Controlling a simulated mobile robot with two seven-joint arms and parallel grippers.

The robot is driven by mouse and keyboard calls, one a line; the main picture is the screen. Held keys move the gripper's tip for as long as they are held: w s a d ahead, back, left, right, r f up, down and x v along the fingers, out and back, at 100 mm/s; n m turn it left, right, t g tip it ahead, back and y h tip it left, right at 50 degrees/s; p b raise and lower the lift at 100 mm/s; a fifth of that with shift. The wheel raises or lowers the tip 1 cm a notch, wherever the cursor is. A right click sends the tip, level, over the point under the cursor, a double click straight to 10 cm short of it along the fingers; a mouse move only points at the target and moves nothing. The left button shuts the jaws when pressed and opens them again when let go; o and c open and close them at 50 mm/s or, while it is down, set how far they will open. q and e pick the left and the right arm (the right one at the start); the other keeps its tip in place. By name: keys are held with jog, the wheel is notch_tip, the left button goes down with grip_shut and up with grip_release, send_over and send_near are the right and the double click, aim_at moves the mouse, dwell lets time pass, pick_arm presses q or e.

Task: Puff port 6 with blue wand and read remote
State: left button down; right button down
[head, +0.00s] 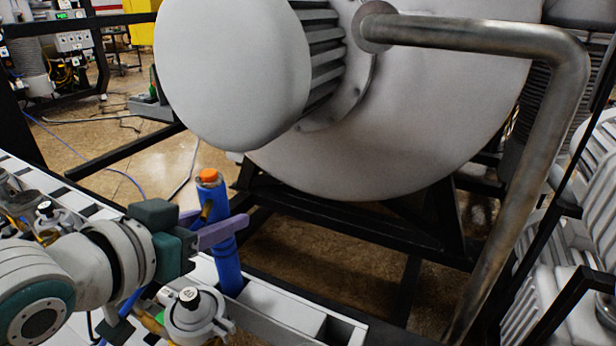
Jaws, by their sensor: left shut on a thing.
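The blue wand (226,262) stands nearly upright, leaning slightly, with an orange top (208,175). My left gripper (208,224) comes in from the left, and its purple fingers are shut on the wand below its top. The wand's lower end is at the white bench by a slot; I cannot tell whether it rests in a holder. A small round metal fitting (190,310) with a marked knob stands just left of the wand's foot. I cannot make out port 6 or the remote. My right gripper is out of view.
A large grey furnace vessel (400,120) with a bent metal pipe (560,150) fills the middle and right. Its black frame (350,215) stands behind the white bench (345,332). More fittings (45,212) sit on the bench at left. Open floor shows behind it.

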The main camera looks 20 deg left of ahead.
pick_arm(q)
jog(key=shift+c, duration=1.9)
grip_release()
jog(key=shift+s, duration=0.1)
jog(key=v, duration=0.9)
jog(key=shift+s+r, duration=0.2)
jog(key=shift+s, duration=0.15)
